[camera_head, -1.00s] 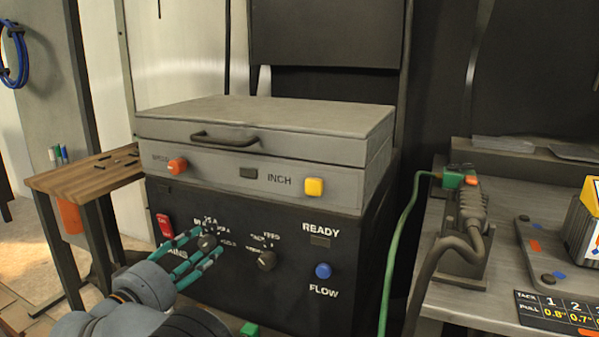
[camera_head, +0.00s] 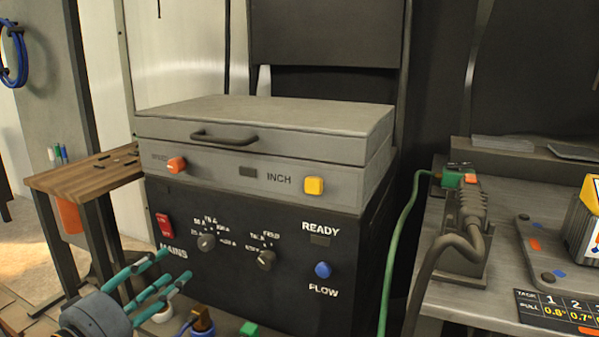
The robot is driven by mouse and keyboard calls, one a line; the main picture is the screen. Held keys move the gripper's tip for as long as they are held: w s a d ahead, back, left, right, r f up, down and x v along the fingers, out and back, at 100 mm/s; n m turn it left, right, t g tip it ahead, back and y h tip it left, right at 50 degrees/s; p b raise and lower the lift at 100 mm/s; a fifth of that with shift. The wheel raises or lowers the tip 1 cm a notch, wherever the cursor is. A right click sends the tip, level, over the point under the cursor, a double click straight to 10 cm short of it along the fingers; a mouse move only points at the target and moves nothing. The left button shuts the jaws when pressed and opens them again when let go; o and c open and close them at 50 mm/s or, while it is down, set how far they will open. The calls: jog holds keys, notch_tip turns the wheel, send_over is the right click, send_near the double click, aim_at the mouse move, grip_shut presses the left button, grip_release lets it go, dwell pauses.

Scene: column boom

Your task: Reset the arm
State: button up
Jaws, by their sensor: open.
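My gripper (camera_head: 168,277) is at the lower left of the head view, with teal and dark fingers spread open and nothing between them. It is in front of the lower left of the black control panel (camera_head: 300,290), below the MAINS label, and looks apart from the panel. The rest of my arm is mostly out of the picture. The left selector knob (camera_head: 206,242) on the panel is in full view and clear of the fingers.
The panel carries a red MAINS switch (camera_head: 165,225), another knob (camera_head: 266,259) and a blue FLOW button (camera_head: 323,270). Above it is a grey lidded unit (camera_head: 260,125) with a yellow INCH button (camera_head: 314,186). A green cable (camera_head: 393,260) hangs right. A wooden side table (camera_head: 88,176) stands left.

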aim_at(203, 245)
jog(key=x, duration=1)
jog(key=shift+w+d, duration=0.1)
jog(key=shift+w, duration=0.05)
jog(key=n+p, duration=0.1)
jog(key=p, duration=0.1)
jog(key=shift+r+p, duration=0.35)
jog(key=n+p, duration=0.2)
jog(key=shift+s+a+p, duration=0.2)
jog(key=shift+s+p, duration=0.05)
jog(key=shift+p, duration=0.05)
jog(key=n+p, duration=0.9)
jog(key=n, duration=0.2)
jog(key=n+p, duration=0.2)
jog(key=n, duration=0.1)
jog(key=shift+f+h, duration=0.25)
jog(key=shift+h, duration=0.05)
jog(key=n+p, duration=0.2)
jog(key=n, duration=0.4)
jog(key=shift+f, duration=0.2)
